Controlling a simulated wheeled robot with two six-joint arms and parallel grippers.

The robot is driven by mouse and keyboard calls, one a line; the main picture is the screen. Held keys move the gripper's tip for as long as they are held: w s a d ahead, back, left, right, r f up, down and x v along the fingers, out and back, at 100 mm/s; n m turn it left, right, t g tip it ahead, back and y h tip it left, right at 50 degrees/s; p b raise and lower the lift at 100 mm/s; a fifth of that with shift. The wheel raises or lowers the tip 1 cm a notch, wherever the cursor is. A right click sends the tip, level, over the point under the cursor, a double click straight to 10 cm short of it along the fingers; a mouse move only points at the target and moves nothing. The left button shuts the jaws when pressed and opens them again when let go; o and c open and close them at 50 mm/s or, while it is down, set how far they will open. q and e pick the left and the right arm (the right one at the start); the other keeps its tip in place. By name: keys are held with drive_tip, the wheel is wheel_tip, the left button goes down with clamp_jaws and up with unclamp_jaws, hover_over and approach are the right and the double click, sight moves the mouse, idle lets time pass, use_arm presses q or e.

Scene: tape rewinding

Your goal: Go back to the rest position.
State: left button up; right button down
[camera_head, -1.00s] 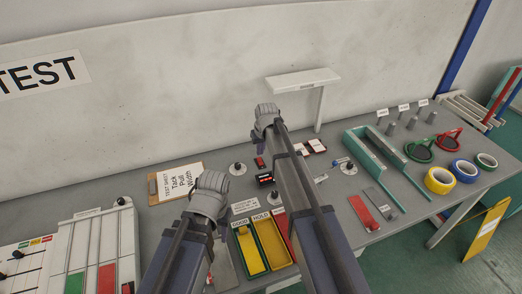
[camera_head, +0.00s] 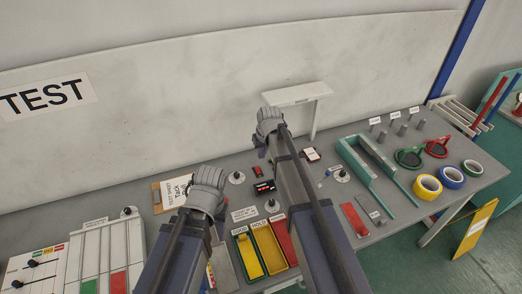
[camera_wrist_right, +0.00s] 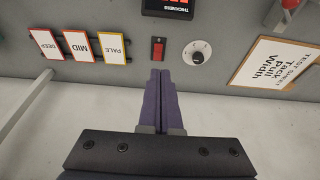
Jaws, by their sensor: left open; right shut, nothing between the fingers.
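My left gripper (camera_head: 207,192) is in the head view, raised in front of the clipboard (camera_head: 168,196) and partly covering it. Its fingers are mostly hidden by the wrist; the jaws are open, with no object seen in them. My right gripper (camera_head: 268,130) is in front of the white wall, near the back edge of the bench, left of the white shelf (camera_head: 297,94). In the right wrist view its two purple fingers (camera_wrist_right: 161,92) lie together, shut and empty. They point toward the bench near a red switch (camera_wrist_right: 158,50) and a round knob (camera_wrist_right: 197,53).
The grey bench (camera_head: 330,235) holds a yellow bin (camera_head: 247,257), a green frame (camera_head: 377,172), a yellow tape roll (camera_head: 427,187) and a blue tape roll (camera_head: 452,177). A white panel with sliders (camera_head: 35,265) is at the lower left. Open air lies above the bench.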

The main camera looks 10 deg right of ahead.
drive_tip(key=s+a+f+g+h+b, duration=0.1)
drive_tip(key=s+a, duration=0.2)
drive_tip(key=s, duration=1.1)
drive_tip(key=s+a+f+n+g+h+b, duration=0.1)
drive_tip(key=s+a, duration=0.3)
drive_tip(key=s, duration=1)
drive_tip(key=shift+a+f+n+g+b, duration=0.3)
drive_tip(key=shift+f+g+b, duration=0.05)
drive_tip(key=shift+f+g, duration=0.4)
